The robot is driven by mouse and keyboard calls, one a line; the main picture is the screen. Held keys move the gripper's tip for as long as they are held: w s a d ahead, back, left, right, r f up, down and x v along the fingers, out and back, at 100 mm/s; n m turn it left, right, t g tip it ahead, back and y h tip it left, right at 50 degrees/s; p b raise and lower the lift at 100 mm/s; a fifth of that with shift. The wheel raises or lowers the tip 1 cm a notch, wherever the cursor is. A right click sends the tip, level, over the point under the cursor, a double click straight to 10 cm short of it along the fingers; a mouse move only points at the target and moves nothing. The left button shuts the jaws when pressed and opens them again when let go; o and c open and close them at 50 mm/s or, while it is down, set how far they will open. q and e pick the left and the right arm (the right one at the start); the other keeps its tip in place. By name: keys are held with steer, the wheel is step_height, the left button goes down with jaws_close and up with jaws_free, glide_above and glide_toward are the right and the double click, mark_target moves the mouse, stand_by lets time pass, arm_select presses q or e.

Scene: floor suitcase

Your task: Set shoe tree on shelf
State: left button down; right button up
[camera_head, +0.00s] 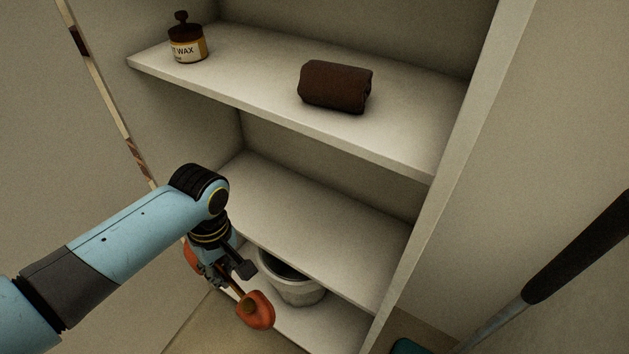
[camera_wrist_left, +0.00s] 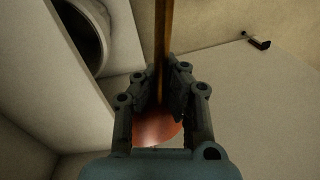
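The shoe tree, with an orange-red rounded end (camera_head: 260,315) and a thin brown rod, hangs in the air low in front of the shelf unit. Another orange part shows left of my left gripper (camera_head: 230,277). In the left wrist view the rod runs between the fingers (camera_wrist_left: 162,85), and an orange part (camera_wrist_left: 155,132) shows below. My left gripper looks shut on the rod. The shelf unit has an upper board (camera_head: 240,80) and an empty middle board (camera_head: 310,215); the shoe tree is below the middle board's level in the picture. My right gripper is not in view.
A wax bottle (camera_head: 187,48) and a rolled brown cloth (camera_head: 336,86) sit on the upper board. A grey bucket (camera_head: 295,290) stands in the bottom space, close behind the shoe tree. A dark-handled pole (camera_head: 580,245) leans at the right, outside the unit.

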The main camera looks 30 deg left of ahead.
arm_select(q)
steer(key=m, duration=0.2)
steer(key=m+t+b, duration=0.4)
steer(key=m+b, duration=0.3)
steer(key=m, duration=2)
glide_above(301, 220)
steer(key=s, duration=0.1)
steer(key=shift+s+d+y, duration=0.1)
steer(key=shift+s+y, duration=0.05)
steer(key=shift+y, duration=0.25)
step_height(301, 220, down, 5)
steer(key=shift+s+f+b, duration=0.1)
steer(key=shift+b, duration=1.1)
steer(key=shift+w+f, duration=0.2)
steer(key=shift+w, duration=0.05)
steer(key=shift+r, duration=0.2)
steer(key=shift+f, duration=0.55)
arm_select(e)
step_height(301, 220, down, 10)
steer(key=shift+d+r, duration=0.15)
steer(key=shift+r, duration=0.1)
